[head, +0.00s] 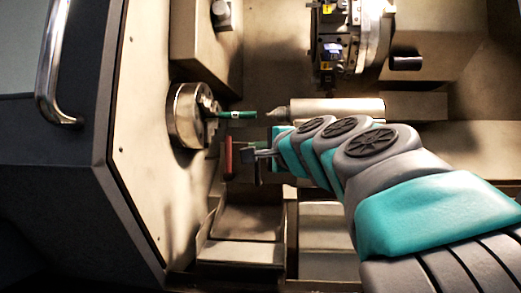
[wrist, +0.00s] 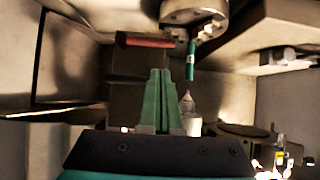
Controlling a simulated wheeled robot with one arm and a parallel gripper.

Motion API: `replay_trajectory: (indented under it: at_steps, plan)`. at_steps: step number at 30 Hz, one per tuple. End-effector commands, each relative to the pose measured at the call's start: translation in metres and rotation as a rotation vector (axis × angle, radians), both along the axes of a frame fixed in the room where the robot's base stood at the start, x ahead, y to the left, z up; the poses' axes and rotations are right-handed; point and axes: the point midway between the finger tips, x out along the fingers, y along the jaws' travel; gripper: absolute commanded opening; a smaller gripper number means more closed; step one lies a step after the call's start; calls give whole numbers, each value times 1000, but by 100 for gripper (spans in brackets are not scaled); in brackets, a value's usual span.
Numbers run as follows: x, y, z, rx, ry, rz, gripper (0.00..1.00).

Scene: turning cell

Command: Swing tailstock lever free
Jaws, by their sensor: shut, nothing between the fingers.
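A red bar (head: 228,157), which looks like the lever's grip, stands below the chuck in the head view. It lies crosswise ahead of my fingers in the wrist view (wrist: 146,41). The tailstock (head: 337,108) is a pale cylinder whose pointed centre faces the chuck; the tip also shows in the wrist view (wrist: 188,103). My gripper (head: 250,154) is just right of the red bar in the head view. In the wrist view its green fingers (wrist: 160,72) are together and empty, with a visible gap to the bar. How the bar joins the tailstock is hidden.
The chuck (head: 187,115) holds a green rod (head: 238,114), which points at the tailstock centre with a gap between. A tool turret (head: 345,35) is at the upper right. The machine's left wall (head: 150,130) is close to the chuck.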

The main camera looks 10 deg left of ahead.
Motion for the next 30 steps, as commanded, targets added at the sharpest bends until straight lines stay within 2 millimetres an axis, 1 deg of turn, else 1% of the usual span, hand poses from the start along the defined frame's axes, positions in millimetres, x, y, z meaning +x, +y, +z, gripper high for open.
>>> replay_trajectory:
  at_steps: [5,7,15,18,24,30]
  plan:
    - [13,8,-1,-3,2,-2,0]
    - [23,14,-3,-4,4,-2,0]
    - [59,40,0,-3,1,-2,0]
    - [69,46,1,-2,1,-2,0]
    - [79,56,0,-3,0,0,0]
    - [81,58,-1,-1,0,1,0]
